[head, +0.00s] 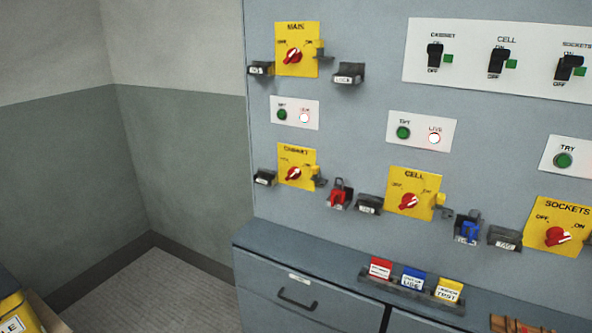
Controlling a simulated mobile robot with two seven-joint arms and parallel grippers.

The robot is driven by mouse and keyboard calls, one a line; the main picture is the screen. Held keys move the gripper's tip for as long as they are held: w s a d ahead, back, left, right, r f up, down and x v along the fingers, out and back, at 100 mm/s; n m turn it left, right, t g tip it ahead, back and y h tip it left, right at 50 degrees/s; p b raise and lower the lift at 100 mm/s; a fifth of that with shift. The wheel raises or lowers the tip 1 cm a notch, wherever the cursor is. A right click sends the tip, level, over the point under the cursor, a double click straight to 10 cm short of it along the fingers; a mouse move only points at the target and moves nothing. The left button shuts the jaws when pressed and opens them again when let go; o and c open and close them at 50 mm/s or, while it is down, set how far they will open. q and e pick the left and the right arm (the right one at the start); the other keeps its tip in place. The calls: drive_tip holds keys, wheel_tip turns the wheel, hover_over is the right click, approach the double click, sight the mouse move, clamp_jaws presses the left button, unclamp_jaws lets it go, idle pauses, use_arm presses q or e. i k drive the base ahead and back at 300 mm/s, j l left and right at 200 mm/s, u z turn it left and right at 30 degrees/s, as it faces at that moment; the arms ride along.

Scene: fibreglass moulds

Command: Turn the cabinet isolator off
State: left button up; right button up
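The cabinet isolator (296,166) is a yellow plate marked CABINET with a red rotary knob (293,174), on the grey panel left of centre. Its knob sits aslant, and its lettering is too small to read its position surely. A small grey hasp (319,181) is at the plate's right edge. A cabinet switch (434,55) with a black lever and a green square beside it is on the white plate at the top. Neither of my grippers is in view.
A MAIN isolator (296,50) is above; CELL (415,194) and SOCKETS (558,228) isolators are to the right. A red padlock (339,194) and a blue padlock (468,230) sit on holders. A tag rack (410,291) stands on the grey drawer cabinet (300,285) below.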

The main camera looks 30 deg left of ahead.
sight(294, 173)
drive_tip(key=i+j, duration=0.15)
drive_tip(key=j, duration=0.3)
drive_tip(key=i+j+z, duration=0.15)
drive_tip(key=j, duration=0.35)
drive_tip(key=i+j, duration=0.2)
drive_tip(key=j, duration=0.25)
drive_tip(key=i+j+z, duration=0.15)
drive_tip(key=j, duration=0.35)
drive_tip(key=i+j, duration=0.1)
drive_tip(key=j, duration=0.4)
drive_tip(key=i+j+z, duration=0.15)
drive_tip(key=j, duration=0.85)
drive_tip(key=i+z, duration=0.05)
